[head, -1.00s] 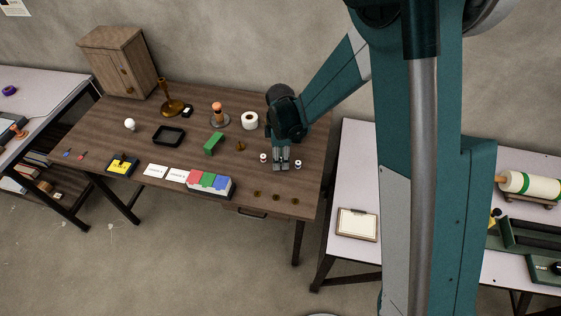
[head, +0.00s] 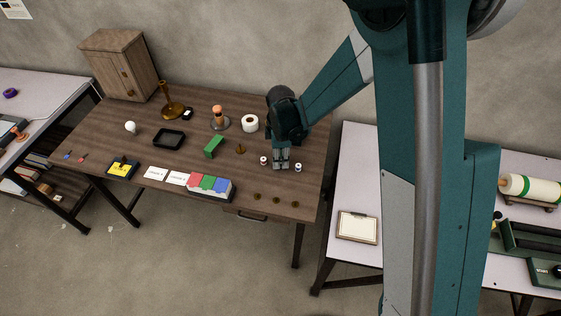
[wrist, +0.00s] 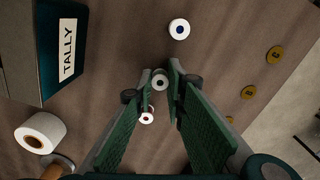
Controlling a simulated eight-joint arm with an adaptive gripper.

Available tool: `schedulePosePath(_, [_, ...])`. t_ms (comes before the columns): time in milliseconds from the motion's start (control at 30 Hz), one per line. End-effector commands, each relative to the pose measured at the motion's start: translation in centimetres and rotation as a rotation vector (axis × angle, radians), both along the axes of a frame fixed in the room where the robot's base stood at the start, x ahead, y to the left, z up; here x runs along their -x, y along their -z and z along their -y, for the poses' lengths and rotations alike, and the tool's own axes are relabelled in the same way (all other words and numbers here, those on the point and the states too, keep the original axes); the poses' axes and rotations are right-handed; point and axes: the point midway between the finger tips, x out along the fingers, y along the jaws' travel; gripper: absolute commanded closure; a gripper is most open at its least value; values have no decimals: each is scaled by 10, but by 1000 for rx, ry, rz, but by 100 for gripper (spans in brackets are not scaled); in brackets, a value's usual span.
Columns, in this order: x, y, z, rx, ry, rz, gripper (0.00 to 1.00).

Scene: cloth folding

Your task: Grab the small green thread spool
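My gripper (head: 281,167) points down at the right part of the brown table; its two fingers also show in the wrist view (wrist: 160,72). They stand apart, and a small white-flanged spool with a dark centre (wrist: 160,82) shows between their tips. I cannot tell its thread colour or whether the fingers touch it; the gripper hides it in the head view. A spool with a blue centre (wrist: 179,29) lies beyond the tips, and one with a reddish centre (wrist: 146,117) shows near the left finger. In the head view, one spool (head: 263,160) is left of my gripper, another (head: 298,167) right.
Brass discs (head: 276,200) lie along the front table edge. A white roll (head: 250,123), a green block (head: 214,146) and a small brass piece (head: 240,149) stand farther left. The dark TALLY box (wrist: 62,45) shows in the wrist view.

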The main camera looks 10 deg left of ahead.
Motion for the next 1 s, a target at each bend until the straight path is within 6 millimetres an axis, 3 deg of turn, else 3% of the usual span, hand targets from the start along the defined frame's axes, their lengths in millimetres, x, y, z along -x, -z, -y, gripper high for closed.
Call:
schedulePosePath(700, [0, -84, 0, 0, 0, 0, 90])
schedulePosePath(1000, [0, -95, 0, 0, 0, 0, 90])
